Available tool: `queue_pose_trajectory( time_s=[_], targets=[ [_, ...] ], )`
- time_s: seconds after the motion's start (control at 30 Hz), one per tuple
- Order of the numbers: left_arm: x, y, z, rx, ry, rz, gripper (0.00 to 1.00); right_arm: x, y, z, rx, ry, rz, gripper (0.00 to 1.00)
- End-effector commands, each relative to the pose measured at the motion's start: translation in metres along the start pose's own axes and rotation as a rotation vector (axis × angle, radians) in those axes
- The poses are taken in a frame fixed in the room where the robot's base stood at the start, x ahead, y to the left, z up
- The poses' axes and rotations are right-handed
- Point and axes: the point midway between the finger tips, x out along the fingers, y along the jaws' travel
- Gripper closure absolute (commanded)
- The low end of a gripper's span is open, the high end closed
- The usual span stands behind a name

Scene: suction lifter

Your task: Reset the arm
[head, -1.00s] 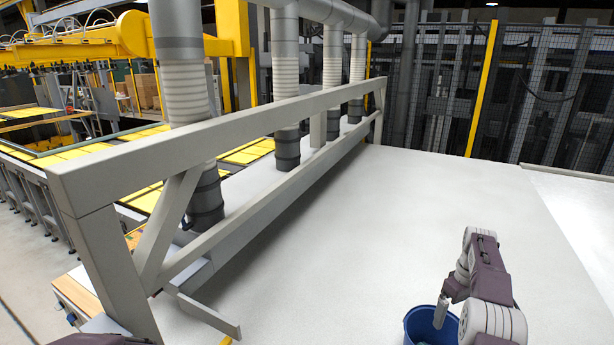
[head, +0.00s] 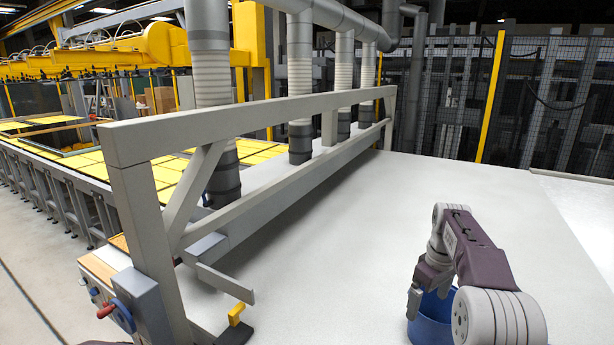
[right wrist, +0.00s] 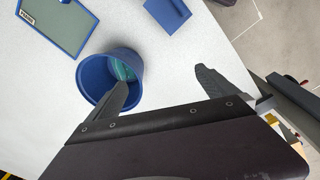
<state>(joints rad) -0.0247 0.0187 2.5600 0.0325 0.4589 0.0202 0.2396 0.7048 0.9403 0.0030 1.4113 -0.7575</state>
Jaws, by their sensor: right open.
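My right arm comes in from the lower right of the head view. My right gripper (head: 413,302) hangs down there beside a blue bucket (head: 434,326), and the arm hides part of the bucket. In the right wrist view, my right gripper (right wrist: 165,88) has its two dark fingers wide apart with nothing between them. The left finger overlaps the rim of the blue bucket (right wrist: 92,72), which has something teal inside. I cannot tell whether finger and bucket touch. My left gripper does not show.
The white table (head: 350,250) is broad and mostly clear. A grey frame (head: 250,120) with thick ducts stands along its left side. A control box (head: 140,305) with a red handle is at the lower left. A blue-edged panel (right wrist: 58,22) and blue piece (right wrist: 168,12) lie on the table.

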Motion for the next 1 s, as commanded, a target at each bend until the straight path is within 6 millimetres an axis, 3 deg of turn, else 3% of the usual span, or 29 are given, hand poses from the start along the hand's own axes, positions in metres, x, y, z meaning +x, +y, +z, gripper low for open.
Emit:
queue_pose_trajectory(
  time_s=[0.03,0.17,0.27,0.4,0.5,0.67,0.8,1.0],
  targets=[
    [0.018,0.0,0.002,0.0,0.0,0.0,0.64,0.013,-0.018,0.001,-0.012,0.001,-0.003,0.03],
    [0.046,-0.001,0.005,0.0,0.0,0.0,0.64,0.036,-0.071,0.01,-0.022,0.003,-0.015,0.03],
    [0.07,-0.001,0.007,0.0,0.0,0.0,0.64,0.066,-0.12,0.031,0.0,0.003,-0.026,0.03],
    [0.092,-0.002,0.009,0.0,0.0,0.0,0.64,0.116,-0.184,0.081,0.089,-0.005,-0.04,0.03],
    [0.097,-0.002,0.01,0.0,0.0,0.0,0.64,0.148,-0.218,0.124,0.19,-0.02,-0.049,0.03],
    [0.092,-0.002,0.009,0.0,0.0,0.0,0.64,0.184,-0.248,0.179,0.388,-0.054,-0.054,0.03],
    [0.092,-0.002,0.009,0.0,0.0,0.0,0.64,0.189,-0.239,0.164,0.53,0.032,-0.028,0.03],
    [0.092,-0.002,0.009,0.0,0.0,0.0,0.64,0.189,-0.239,0.164,0.546,0.03,-0.028,0.03]
  ],
)
